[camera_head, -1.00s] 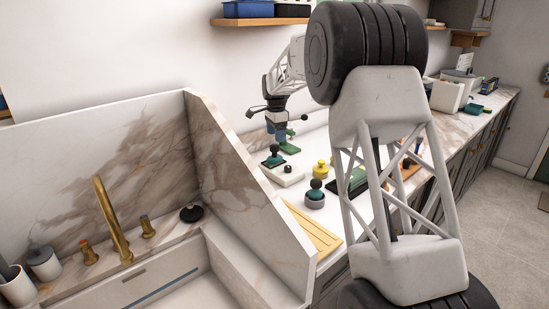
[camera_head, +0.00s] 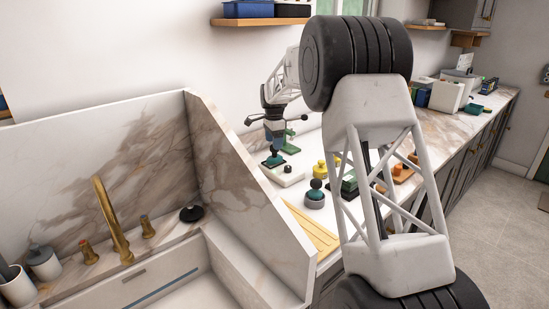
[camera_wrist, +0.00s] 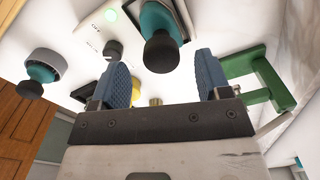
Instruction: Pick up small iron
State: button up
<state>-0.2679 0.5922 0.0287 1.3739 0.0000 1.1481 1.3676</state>
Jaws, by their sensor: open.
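A small teal tool with a round black knob, which looks like the small iron (camera_head: 273,158), stands on a white unit (camera_head: 287,177) on the counter. In the wrist view the iron's black knob (camera_wrist: 161,54) and teal body lie just beyond the fingertips. My gripper (camera_head: 274,146) is open and empty, pointing down close above the iron. In the wrist view its blue fingers (camera_wrist: 160,64) stand apart, one to each side of the knob's line. I cannot tell whether the knob is between them. The knob is mostly hidden by the fingers in the head view.
A similar teal, black-knobbed tool on a grey round base (camera_head: 315,195) stands nearer. A yellow knobbed piece (camera_head: 321,169) is beside it. A green stand (camera_wrist: 250,72) is close to one finger. The marble sink wall (camera_head: 245,175) rises at the left.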

aim_at(274, 154)
dwell(0.3)
jog(key=shift+w+d+f, duration=0.1)
jog(key=shift+f, duration=2.45)
jog(key=c, duration=1.2)
